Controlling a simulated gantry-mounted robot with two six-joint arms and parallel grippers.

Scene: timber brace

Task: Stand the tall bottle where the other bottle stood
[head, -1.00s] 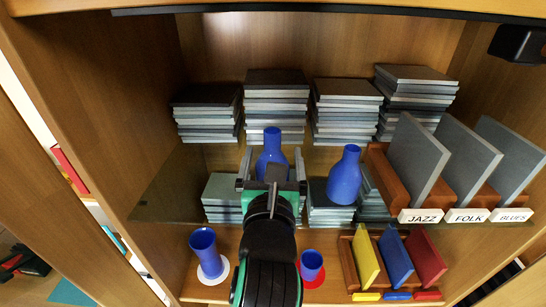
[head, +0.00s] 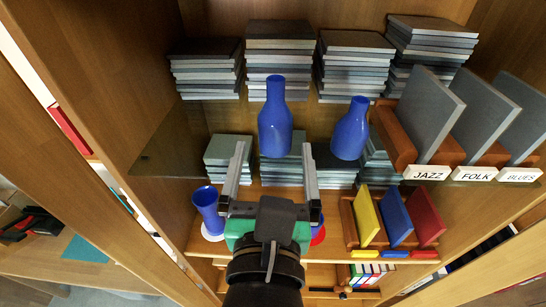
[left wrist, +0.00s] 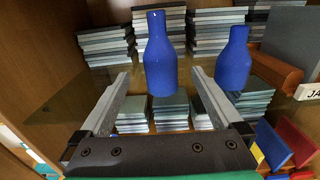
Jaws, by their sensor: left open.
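The tall blue bottle (head: 275,130) stands upright on the glass shelf, left of a shorter blue bottle (head: 350,135). In the left wrist view the tall bottle (left wrist: 160,62) stands straight ahead and the shorter bottle (left wrist: 233,62) is to its right. My left gripper (head: 273,148) is open and empty. Its two fingers point toward the tall bottle, one on each side of it in the picture, with the gripper body nearer to me and lower. The fingers look clear of the bottle. My right gripper is not in view.
Stacks of grey cases (head: 280,60) stand behind the bottles, with more below the glass shelf (head: 160,160). A brown rack (head: 394,138) with grey panels is right of the shorter bottle. Below are a blue cup (head: 207,208) and coloured panels (head: 396,218).

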